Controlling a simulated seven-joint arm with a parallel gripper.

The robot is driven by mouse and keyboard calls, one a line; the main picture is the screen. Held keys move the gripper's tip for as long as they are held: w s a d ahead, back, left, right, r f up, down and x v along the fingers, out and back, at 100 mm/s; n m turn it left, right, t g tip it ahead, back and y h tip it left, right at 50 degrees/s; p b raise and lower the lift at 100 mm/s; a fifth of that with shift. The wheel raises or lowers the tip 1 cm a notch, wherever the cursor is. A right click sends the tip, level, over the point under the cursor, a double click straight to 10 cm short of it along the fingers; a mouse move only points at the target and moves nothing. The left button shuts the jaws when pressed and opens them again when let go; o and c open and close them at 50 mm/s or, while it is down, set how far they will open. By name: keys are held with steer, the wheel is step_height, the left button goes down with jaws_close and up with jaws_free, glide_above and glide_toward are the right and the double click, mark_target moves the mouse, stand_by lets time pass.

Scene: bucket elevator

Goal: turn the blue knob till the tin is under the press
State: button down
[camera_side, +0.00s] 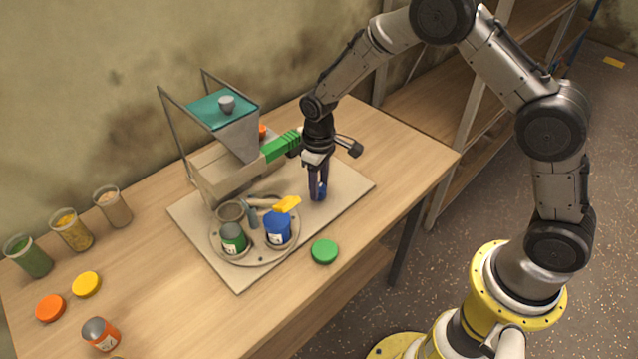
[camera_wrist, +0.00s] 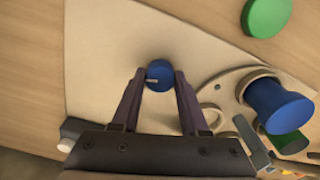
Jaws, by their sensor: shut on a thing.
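The blue knob (camera_side: 318,192) stands on the pale board right of the turntable. My gripper (camera_side: 318,187) points down with its fingers on either side of the knob, shut on it. In the wrist view the knob (camera_wrist: 158,72) sits between the fingertips (camera_wrist: 158,78), a pale mark on its top pointing left. A blue tin (camera_side: 278,230) and a green tin (camera_side: 233,239) stand in rings on the round turntable (camera_side: 262,258). A yellow-handled lever (camera_side: 286,204) with a grey part is behind them, perhaps the press; I cannot tell whether either tin is under it.
A hopper with a teal top (camera_side: 222,108) and a green ribbed part (camera_side: 282,146) stand behind the turntable. A green lid (camera_side: 324,251) lies on the table in front. Jars, lids and an orange tin (camera_side: 101,335) are at left. The table's right end is clear.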

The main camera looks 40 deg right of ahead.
steer(key=shift+m, duration=1.5)
steer(key=shift+c, duration=2.1)
jaws_free()
step_height(320, 180, up, 14)
